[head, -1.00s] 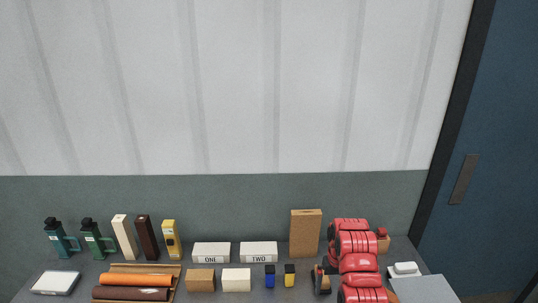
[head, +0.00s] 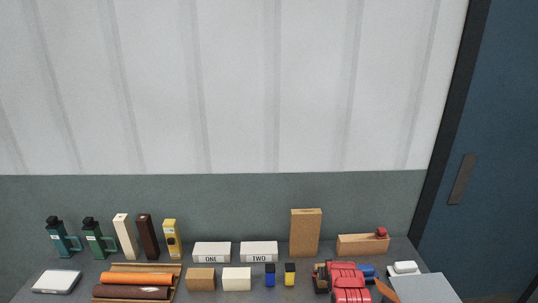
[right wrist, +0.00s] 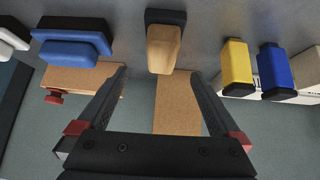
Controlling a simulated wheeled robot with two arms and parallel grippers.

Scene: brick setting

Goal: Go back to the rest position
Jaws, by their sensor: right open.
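My right gripper (right wrist: 158,78) is open in the right wrist view, with nothing held between its fingers. A wooden-handled tool with a black base (right wrist: 163,46) stands on the table beyond the fingertips, apart from them. My red right arm shows at the bottom right of the head view, over the table's front part; its fingers are not clear there. My left arm and gripper are not in view.
A plane-like wooden block with a red knob (head: 362,245), a blue-handled tool (right wrist: 75,42) and a white object (head: 404,268) surround the right arm. A tall wooden block (head: 306,233) stands behind. Yellow (head: 290,274) and blue (head: 270,276) pieces stand left.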

